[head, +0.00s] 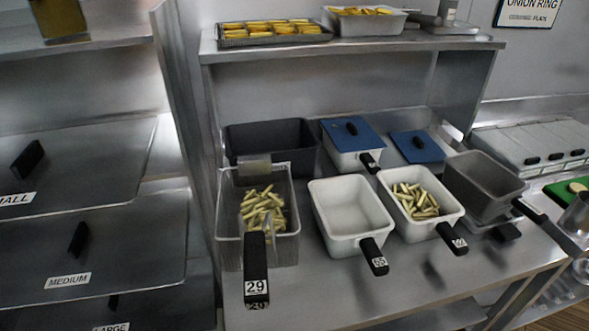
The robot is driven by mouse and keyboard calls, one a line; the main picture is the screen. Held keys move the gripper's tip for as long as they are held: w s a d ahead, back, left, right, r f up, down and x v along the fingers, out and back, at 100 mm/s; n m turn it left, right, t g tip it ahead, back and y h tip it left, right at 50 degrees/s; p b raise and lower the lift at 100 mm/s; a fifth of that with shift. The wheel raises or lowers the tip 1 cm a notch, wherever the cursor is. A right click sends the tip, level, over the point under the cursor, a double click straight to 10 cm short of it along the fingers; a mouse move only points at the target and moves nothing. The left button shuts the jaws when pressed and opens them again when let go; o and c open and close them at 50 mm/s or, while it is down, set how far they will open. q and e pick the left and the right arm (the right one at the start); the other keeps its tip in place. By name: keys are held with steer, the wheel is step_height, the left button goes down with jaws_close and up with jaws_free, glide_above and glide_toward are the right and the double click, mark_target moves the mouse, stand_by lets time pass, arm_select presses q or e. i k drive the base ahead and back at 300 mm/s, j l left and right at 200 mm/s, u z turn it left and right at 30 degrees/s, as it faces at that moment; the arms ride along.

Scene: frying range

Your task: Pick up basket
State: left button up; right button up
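A grey mesh basket (287,247) holds pale fries (263,212) at the left of the steel counter, its black handle (255,270) marked 29 pointing toward me. A white basket (350,205) beside it looks empty and has a black handle with a label. A second white basket (410,226) holds fries. A grey basket (484,186) sits at the right with a long dark handle. The frame does not show which basket is meant. Neither of my grippers is in view.
Behind stand a dark bin (240,140) and containers with blue lids (416,147). A shelf (350,45) above carries trays of food. Steel panels (100,245) marked MEDIUM and other sizes stand at left. The front counter (350,295) is clear.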

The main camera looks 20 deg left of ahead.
mark_target(256, 227)
steer(key=i+l, duration=0.1)
steer(key=l, duration=0.4)
steer(key=i+l, duration=0.15)
steer(key=l, duration=0.3)
steer(key=u, duration=1.7)
